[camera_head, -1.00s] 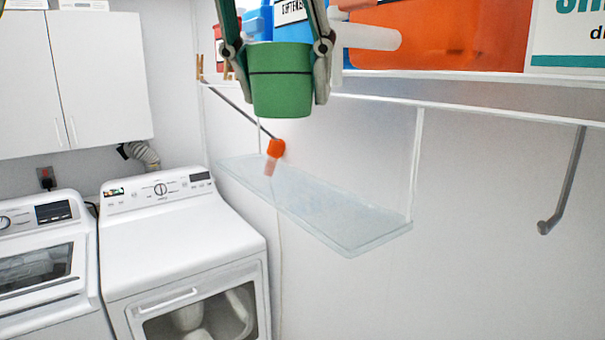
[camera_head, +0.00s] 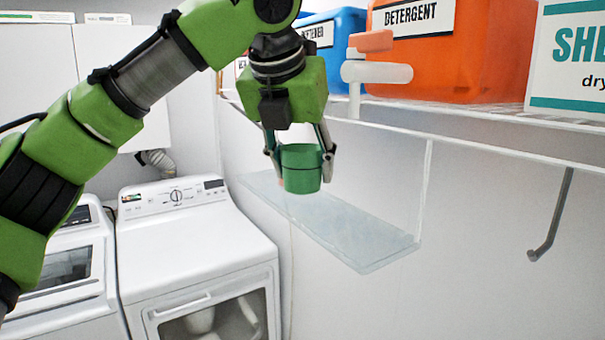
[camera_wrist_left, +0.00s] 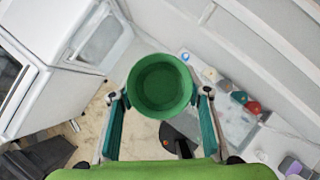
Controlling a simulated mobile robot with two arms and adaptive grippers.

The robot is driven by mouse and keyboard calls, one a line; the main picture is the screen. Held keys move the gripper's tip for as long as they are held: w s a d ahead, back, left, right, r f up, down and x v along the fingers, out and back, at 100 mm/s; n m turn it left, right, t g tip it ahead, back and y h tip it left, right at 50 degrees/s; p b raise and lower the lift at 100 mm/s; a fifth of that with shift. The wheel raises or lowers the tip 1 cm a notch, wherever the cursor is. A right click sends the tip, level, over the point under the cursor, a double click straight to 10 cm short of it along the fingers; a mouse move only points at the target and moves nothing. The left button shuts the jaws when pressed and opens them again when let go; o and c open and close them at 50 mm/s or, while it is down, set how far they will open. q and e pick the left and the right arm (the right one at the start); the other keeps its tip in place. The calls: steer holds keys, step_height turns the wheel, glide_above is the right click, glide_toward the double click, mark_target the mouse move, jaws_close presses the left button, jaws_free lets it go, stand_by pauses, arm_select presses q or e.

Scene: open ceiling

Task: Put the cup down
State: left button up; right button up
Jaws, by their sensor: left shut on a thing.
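A green cup (camera_head: 302,180) hangs upright between the fingers of my left gripper (camera_head: 300,158). The gripper points down and is shut on the cup's sides. In the head view the cup overlaps the back part of a clear ledge (camera_head: 350,235) on the wall. I cannot tell from this view whether the cup touches the ledge. The wrist view looks down into the cup (camera_wrist_left: 160,87), which appears empty, with a finger on each side. My right gripper is not in view.
Above the ledge is a wire shelf (camera_head: 480,112) with an orange detergent container (camera_head: 455,60), a blue container (camera_head: 340,55) and a white box (camera_head: 570,55). A hook (camera_head: 552,215) hangs at right. A white dryer (camera_head: 190,240) stands left. The ledge's front part looks bare.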

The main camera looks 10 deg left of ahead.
arm_select(q)
step_height(320, 180, down, 2)
steer(key=shift+d+p, duration=0.1)
steer(key=shift+p, duration=0.25)
steer(key=shift+w+f, duration=0.2)
steer(key=shift+f, duration=0.1)
steer(key=o, duration=0.9)
steer(key=shift+s, duration=0.1)
steer(key=shift+f, duration=0.1)
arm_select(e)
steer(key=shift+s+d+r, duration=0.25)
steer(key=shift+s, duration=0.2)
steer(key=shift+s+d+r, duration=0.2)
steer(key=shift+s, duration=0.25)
